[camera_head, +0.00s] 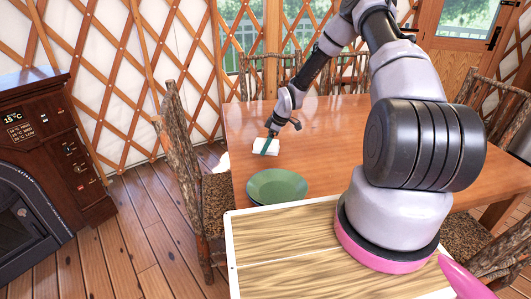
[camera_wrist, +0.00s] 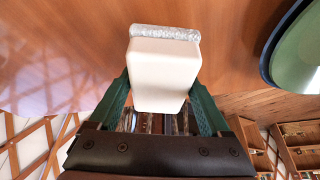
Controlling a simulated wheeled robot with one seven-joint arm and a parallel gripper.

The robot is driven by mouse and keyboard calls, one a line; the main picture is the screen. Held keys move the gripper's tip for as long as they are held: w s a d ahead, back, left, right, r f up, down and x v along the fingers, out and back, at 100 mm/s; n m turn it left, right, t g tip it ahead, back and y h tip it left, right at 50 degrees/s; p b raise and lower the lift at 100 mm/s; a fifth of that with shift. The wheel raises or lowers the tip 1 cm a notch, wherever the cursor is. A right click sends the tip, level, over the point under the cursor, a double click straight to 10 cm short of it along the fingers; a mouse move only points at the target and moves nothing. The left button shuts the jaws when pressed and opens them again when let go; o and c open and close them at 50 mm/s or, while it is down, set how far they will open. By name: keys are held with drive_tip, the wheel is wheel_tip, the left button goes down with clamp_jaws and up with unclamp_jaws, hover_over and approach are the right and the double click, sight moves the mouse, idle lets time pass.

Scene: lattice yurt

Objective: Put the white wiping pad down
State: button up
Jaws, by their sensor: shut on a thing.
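The white wiping pad (camera_head: 273,148) is at the left part of the wooden table (camera_head: 330,125), in the grip of my gripper (camera_head: 267,143). In the wrist view the pad (camera_wrist: 165,75) stands out between the green fingers of my gripper (camera_wrist: 162,92), which are shut on its two sides. A grey, textured strip (camera_wrist: 165,33) runs along the pad's far end. The pad is low over the tabletop or touching it; I cannot tell which.
A green plate (camera_head: 277,187) stacked on a darker one sits on the table nearer to me; it also shows in the wrist view (camera_wrist: 298,62). A rustic chair (camera_head: 181,140) stands at the table's left end. The tabletop behind the pad is clear.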

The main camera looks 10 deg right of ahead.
sight(267, 152)
drive_tip(key=shift+f, duration=1.7)
drive_tip(key=shift+f, duration=0.25)
drive_tip(key=o, duration=1.4)
drive_tip(key=shift+s, duration=0.1)
